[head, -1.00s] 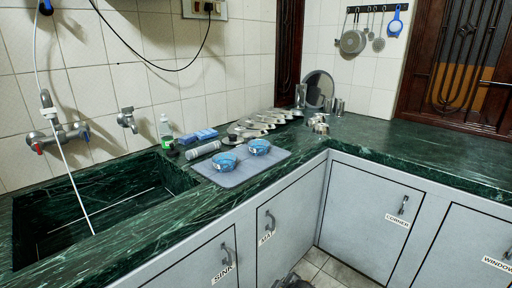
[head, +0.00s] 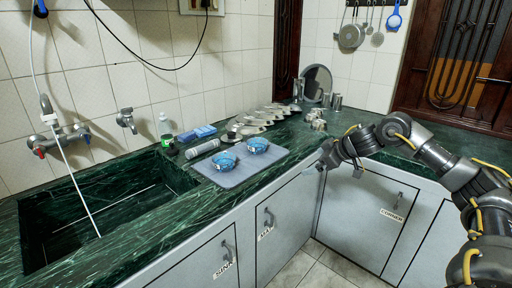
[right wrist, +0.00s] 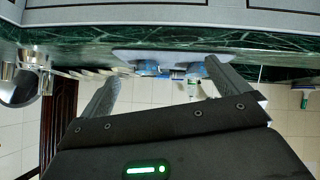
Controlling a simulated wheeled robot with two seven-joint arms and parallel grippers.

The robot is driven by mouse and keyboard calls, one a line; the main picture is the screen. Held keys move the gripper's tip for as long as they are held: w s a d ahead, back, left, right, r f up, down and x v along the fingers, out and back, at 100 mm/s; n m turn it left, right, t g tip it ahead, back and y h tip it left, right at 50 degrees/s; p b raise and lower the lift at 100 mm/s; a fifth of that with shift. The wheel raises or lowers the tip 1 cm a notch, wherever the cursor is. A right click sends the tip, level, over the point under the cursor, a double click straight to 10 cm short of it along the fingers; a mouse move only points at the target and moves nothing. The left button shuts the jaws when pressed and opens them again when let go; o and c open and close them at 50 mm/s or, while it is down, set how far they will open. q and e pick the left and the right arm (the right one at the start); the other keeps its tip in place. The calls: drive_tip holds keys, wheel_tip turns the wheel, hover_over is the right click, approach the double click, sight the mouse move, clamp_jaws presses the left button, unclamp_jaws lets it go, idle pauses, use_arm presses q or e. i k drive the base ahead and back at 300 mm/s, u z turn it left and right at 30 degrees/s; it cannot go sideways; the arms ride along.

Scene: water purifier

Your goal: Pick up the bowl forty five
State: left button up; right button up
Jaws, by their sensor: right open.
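Two blue bowls sit on a grey mat (head: 213,178) on the green counter: one nearer the sink (head: 223,161), the other to its right (head: 258,146). Each has a small pale label too small to read, so I cannot tell which is forty five. My right gripper (head: 321,162) is by the counter's front edge, to the right of the mat and apart from both bowls. In the right wrist view, turned upside down, its fingers (right wrist: 161,70) are spread and empty, with blue bowls (right wrist: 197,70) beyond them. My left gripper is not in view.
The sink (head: 100,215) lies left of the mat. A grey cylinder (head: 202,148), a blue pack (head: 197,133) and a bottle (head: 164,126) stand behind it. Several metal pieces (head: 262,119) line the wall. Steel cups (head: 316,118) stand at the corner.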

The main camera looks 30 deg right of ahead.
sight(257, 146)
drive_tip(key=i, duration=0.95)
